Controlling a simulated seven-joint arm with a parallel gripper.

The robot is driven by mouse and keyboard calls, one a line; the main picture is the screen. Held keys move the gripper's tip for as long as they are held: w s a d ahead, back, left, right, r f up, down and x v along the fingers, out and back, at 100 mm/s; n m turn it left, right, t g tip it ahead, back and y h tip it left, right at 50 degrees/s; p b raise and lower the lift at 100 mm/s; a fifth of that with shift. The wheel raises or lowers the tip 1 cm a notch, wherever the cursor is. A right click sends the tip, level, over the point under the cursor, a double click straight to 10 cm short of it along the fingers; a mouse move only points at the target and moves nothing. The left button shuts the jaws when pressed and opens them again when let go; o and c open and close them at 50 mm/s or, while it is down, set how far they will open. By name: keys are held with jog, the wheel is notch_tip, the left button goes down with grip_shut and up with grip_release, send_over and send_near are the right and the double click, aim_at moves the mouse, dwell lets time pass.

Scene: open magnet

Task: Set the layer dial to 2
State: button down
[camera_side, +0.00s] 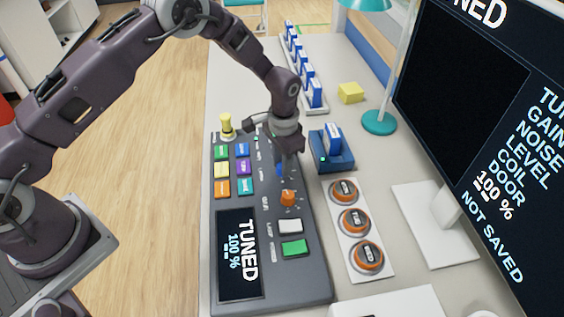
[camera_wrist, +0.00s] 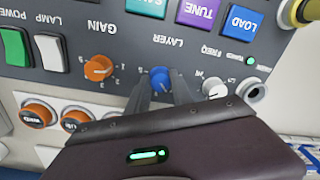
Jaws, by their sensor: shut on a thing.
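The layer dial (camera_wrist: 160,78) is a blue round knob under the printed word LAYER on the dark control panel (camera_side: 217,196). In the wrist view my gripper (camera_wrist: 161,90) has one finger on each side of the blue knob and is shut on it. In the side view my gripper (camera_side: 283,158) points down at the panel, and a bit of the blue dial (camera_side: 278,170) shows beside the fingers. The numbers around the dial and its pointer are too small and partly hidden, so I cannot tell its setting.
The orange GAIN knob (camera_wrist: 98,68) and the white FREQ knob (camera_wrist: 215,88) flank the dial closely. White (camera_side: 290,226) and green (camera_side: 294,247) buttons lie nearer the panel's front. The panel screen (camera_side: 240,255) reads TUNED 100 %. A blue holder (camera_side: 331,158) stands right of the panel.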

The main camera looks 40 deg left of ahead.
jog(key=shift+n, duration=0.5)
dwell(0.3)
jog(key=c, duration=1.1)
grip_release()
jog(key=shift+r, duration=0.1)
